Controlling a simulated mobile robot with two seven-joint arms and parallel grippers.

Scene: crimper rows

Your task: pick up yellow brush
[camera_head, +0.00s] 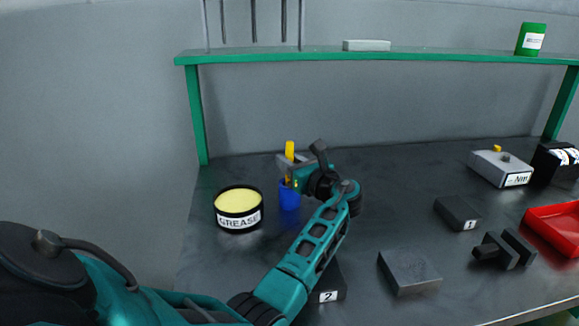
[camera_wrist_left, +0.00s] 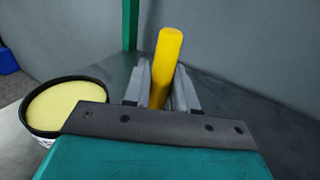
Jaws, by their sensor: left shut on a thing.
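The yellow brush (camera_head: 290,149) stands upright at the blue cup (camera_head: 289,196), with its yellow handle showing above the cup. My left gripper (camera_head: 288,168) is shut on the brush just above the cup's rim. In the left wrist view the yellow brush (camera_wrist_left: 166,65) rises between the two grey fingers of my left gripper (camera_wrist_left: 160,92). The brush's lower end is hidden, and I cannot tell whether it is still inside the cup. My right gripper is not in view.
An open grease tin (camera_head: 239,209) stands just left of the cup. A green shelf (camera_head: 380,56) spans the back. Dark blocks (camera_head: 458,212), a grey plate (camera_head: 408,271), a torque box (camera_head: 499,168) and a red tray (camera_head: 556,229) lie to the right.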

